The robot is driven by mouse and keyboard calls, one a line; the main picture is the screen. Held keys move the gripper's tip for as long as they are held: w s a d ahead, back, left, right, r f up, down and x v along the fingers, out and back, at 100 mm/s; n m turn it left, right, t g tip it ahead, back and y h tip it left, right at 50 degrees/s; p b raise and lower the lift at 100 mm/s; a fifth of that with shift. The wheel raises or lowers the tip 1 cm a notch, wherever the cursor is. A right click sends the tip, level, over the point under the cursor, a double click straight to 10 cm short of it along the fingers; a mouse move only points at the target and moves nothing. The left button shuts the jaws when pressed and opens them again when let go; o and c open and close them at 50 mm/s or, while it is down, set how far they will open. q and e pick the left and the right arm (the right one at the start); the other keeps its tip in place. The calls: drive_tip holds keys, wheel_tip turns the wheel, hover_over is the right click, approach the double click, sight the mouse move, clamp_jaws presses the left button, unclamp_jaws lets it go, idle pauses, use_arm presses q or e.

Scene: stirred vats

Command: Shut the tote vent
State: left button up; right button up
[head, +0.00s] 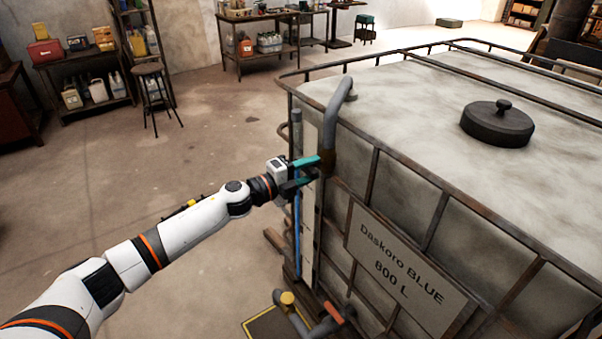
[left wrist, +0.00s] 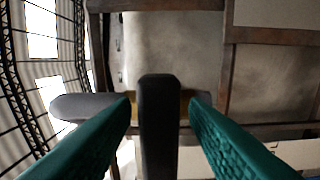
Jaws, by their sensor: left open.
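The tote (head: 400,185) is a large pale tank in a rusty cage, with a sign reading "Daskoro BLUE 800 L". A grey bent pipe (head: 336,110), which looks like its vent, comes down at the near left top corner. My left gripper (head: 318,168) is open, with its teal fingers at the lower end of this pipe. In the left wrist view a dark upright bar (left wrist: 158,125), perhaps the vent's handle, stands between the fingers, with gaps on both sides. A brass part (left wrist: 187,103) and the grey pipe (left wrist: 85,106) show behind it. My right gripper is out of view.
A black round lid (head: 497,125) sits on the tote's top. A sight tube with blue liquid (head: 297,220) runs down beside the gripper. Below are an orange-red handle (head: 333,312) and a yellow cap (head: 287,298).

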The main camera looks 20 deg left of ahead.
use_arm(q)
drive_tip(key=b+v, duration=0.4)
drive_tip(key=v, duration=0.8)
drive_tip(key=shift+w, duration=0.1)
